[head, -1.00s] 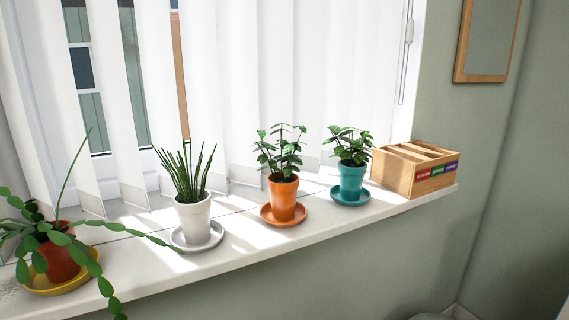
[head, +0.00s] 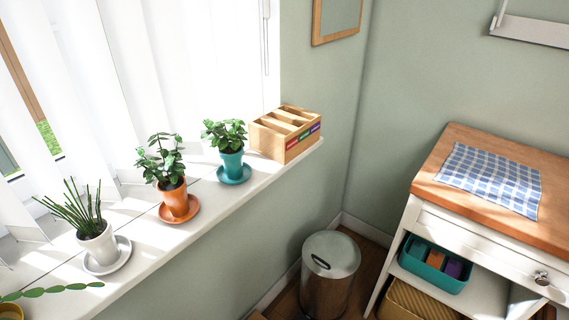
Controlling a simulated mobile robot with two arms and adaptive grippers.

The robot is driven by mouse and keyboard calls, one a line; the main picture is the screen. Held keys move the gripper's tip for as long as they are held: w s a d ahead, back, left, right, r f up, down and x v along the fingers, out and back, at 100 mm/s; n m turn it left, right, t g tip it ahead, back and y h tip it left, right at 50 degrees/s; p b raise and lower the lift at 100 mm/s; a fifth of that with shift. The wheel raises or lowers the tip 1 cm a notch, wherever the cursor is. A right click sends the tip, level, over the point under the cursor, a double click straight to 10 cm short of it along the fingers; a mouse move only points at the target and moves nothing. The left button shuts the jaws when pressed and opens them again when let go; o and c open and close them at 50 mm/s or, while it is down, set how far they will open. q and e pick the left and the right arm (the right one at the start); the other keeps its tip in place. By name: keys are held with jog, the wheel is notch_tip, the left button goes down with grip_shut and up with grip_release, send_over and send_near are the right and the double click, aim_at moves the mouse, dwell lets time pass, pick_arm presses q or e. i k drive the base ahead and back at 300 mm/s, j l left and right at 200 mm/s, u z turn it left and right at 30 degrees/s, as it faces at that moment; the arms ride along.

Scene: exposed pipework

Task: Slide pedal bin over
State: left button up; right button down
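The pedal bin (head: 329,276) is a round metal bin with a pale, shiny lid and a dark slot-like handle on top. In the head view it stands upright on the wooden floor at the bottom centre, in the corner between the window wall and the wooden-topped unit. Its lid is closed and its lower part is cut off by the frame edge. Neither of my grippers is in view.
A white windowsill (head: 207,221) with potted plants and a wooden box (head: 286,133) runs along the left. A wooden-topped white unit (head: 456,203) with a checked cloth (head: 489,179) stands right of the bin. A narrow floor gap lies between bin and unit.

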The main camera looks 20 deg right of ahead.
aim_at(319, 299)
jog(key=z, duration=1.1)
